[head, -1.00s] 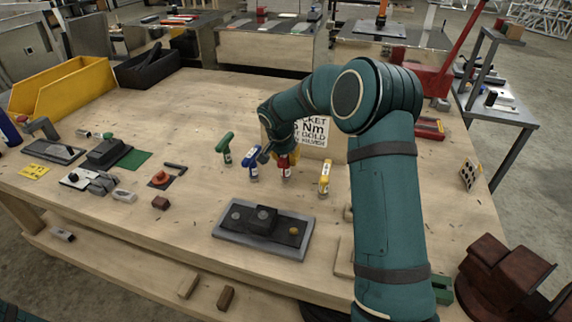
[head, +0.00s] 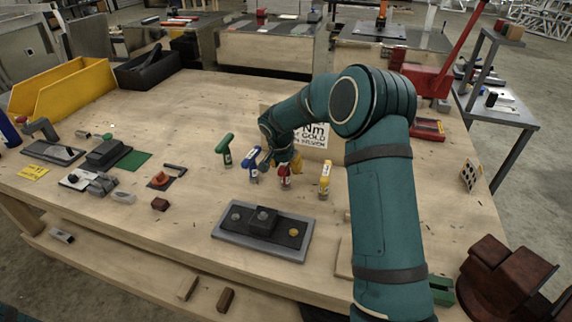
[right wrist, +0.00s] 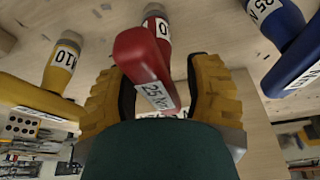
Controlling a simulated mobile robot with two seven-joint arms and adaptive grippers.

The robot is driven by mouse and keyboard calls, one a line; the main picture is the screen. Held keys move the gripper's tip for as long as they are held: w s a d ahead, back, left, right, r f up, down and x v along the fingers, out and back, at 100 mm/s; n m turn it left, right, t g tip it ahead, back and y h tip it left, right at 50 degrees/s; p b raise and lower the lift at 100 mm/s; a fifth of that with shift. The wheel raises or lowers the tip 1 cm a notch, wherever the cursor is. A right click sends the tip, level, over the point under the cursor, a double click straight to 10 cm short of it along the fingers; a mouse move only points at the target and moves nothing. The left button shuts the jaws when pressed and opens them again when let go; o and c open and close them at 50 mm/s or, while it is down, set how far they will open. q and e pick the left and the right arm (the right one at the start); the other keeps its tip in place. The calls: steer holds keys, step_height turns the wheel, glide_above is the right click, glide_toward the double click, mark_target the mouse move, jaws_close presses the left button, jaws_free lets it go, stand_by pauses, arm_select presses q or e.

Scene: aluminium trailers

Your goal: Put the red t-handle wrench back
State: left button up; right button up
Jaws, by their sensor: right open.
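The red t-handle wrench (head: 285,178) stands upright on the wooden table, in a row between the blue t-handle wrench (head: 253,165) and the yellow one (head: 325,178). My right gripper (head: 281,162) is at its handle. In the right wrist view, my right gripper (right wrist: 160,92) is open. The arm hides part of the wrench in the head view. My left gripper is not in view.
A green t-handle wrench (head: 224,150) stands left of the blue one. A grey plate with a dark block (head: 220,222) lies in front. A yellow bin (head: 65,90) stands at the back left.

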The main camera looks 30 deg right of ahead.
steer(key=p+v, duration=0.1)
steer(key=v, duration=1.1)
steer(key=shift+r, duration=0.1)
